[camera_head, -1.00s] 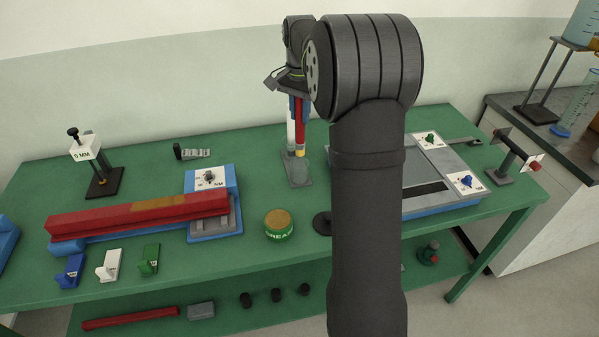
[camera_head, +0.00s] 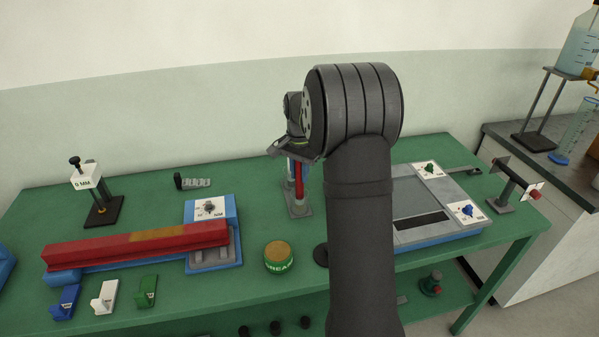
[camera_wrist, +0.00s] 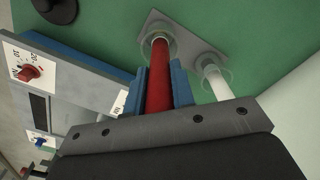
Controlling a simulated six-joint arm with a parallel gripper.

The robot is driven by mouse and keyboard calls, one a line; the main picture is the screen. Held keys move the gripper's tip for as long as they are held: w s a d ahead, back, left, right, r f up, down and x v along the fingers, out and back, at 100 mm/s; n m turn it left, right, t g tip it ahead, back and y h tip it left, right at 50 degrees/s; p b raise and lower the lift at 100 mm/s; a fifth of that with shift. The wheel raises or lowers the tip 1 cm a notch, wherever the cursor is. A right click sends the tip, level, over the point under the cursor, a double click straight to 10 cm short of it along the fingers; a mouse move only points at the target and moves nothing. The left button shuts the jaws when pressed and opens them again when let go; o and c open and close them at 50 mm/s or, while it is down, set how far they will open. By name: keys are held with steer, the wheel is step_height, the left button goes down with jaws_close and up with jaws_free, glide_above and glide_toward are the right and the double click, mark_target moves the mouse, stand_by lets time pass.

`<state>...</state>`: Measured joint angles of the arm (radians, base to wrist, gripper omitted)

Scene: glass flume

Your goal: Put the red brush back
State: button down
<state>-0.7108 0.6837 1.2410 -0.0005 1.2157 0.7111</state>
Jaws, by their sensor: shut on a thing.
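My gripper (camera_head: 298,164) is shut on the red brush (camera_head: 299,186), near the back of the green bench. In the wrist view the blue fingers (camera_wrist: 158,88) press on both sides of the red handle (camera_wrist: 159,72). The brush is about upright, and its lower end is at or inside a clear round cup (camera_wrist: 158,41) on a grey holder plate (camera_wrist: 196,37). I cannot tell how deep it sits. A white brush (camera_wrist: 219,84) stands in the other clear cup, beside my gripper. The tops of both brushes are hidden by my gripper.
A blue-edged grey machine (camera_head: 425,207) is to the right. A grease tin (camera_head: 278,257) stands in front of the holder. A red bar (camera_head: 135,243) on blue supports lies to the left. The bench between tin and holder is clear.

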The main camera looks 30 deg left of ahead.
steer(key=c, duration=1.2)
jaws_free()
steer(key=shift+f, duration=0.1)
steer(key=shift+c, duration=0.2)
step_height(320, 180, up, 12)
steer(key=shift+r, duration=0.15)
step_height(320, 180, down, 12)
steer(key=shift+f, duration=0.25)
steer(key=shift+r, duration=2.1)
